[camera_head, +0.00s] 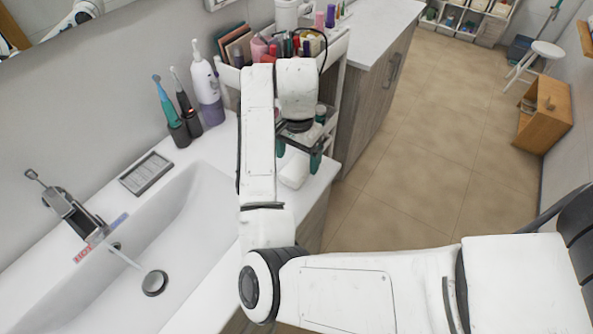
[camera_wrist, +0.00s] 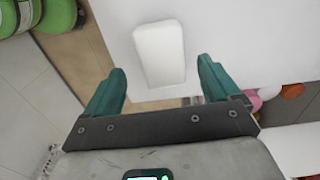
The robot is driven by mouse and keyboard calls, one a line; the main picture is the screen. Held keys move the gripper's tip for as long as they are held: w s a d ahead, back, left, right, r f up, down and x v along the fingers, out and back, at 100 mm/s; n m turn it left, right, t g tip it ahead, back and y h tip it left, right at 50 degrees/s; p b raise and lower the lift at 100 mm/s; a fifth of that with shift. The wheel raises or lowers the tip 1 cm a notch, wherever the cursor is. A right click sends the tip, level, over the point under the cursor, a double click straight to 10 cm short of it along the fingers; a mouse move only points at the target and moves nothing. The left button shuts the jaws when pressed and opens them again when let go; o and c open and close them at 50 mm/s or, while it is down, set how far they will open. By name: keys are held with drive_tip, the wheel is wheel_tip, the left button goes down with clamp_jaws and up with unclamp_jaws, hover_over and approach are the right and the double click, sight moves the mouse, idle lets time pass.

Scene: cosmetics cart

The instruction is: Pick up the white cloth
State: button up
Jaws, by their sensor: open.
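The white cloth (camera_head: 293,170) lies folded on the white counter (camera_head: 318,183), near its right end, in the head view. In the wrist view the cloth (camera_wrist: 159,52) is a pale, upright rectangle ahead of my gripper. My gripper (camera_head: 298,155) is over the counter by the cloth and partly hides it. In the wrist view its two green fingers (camera_wrist: 160,78) are spread wide, one to each side of the cloth, with gaps on both sides. The gripper holds nothing. The height between the fingertips and the cloth is hard to tell.
The cosmetics cart (camera_head: 340,48) with bottles and brushes stands just behind my gripper. Electric toothbrushes (camera_head: 171,112) and a white-and-purple device (camera_head: 207,88) stand on the counter to the left. The sink (camera_head: 165,220) is at left. The floor (camera_head: 440,130) at right is open.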

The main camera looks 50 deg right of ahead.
sight(296, 166)
wheel_tip(296, 166, down, 4)
drive_tip(key=shift+w+f+b, duration=0.15)
drive_tip(key=shift+f+b, duration=0.1)
drive_tip(key=shift+b, duration=0.2)
drive_tip(key=c, duration=1)
